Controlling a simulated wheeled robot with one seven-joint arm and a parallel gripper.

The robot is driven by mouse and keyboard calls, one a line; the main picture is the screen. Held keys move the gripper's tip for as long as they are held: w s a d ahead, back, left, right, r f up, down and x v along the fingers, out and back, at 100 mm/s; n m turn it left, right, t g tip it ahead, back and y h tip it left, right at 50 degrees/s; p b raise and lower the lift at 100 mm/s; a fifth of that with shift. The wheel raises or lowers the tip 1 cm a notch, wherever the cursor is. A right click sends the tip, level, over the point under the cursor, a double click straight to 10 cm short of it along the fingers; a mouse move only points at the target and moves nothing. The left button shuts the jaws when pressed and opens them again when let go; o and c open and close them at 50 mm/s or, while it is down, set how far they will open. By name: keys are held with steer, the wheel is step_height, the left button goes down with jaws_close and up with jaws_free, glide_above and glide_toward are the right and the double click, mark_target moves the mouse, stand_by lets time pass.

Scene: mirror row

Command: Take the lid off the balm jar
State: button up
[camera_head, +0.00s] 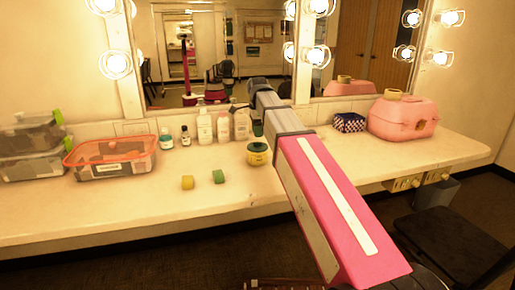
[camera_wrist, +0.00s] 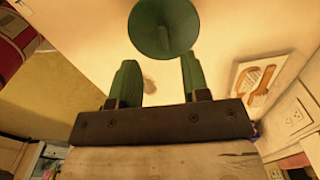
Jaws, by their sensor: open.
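The balm jar (camera_head: 258,158) is a squat yellow-green tub standing upright on the counter. Its dark green lid (camera_head: 258,147) appears to sit on top. In the wrist view a round dark green disc (camera_wrist: 165,26), apparently this lid, shows just beyond my fingertips. My gripper (camera_head: 257,128) points down above the jar, partly hidden by my arm. In the wrist view its two green fingers (camera_wrist: 157,68) are apart with nothing between them. I see no contact with the lid.
Several bottles (camera_head: 222,126) stand close behind and left of the jar. An orange-lidded box (camera_head: 110,157) is farther left; a pink case (camera_head: 402,117) is right. The counter's front is mostly clear.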

mark_target(257, 145)
steer(key=shift+w+f, duration=0.2)
steer(key=shift+f, duration=2.5)
jaws_close()
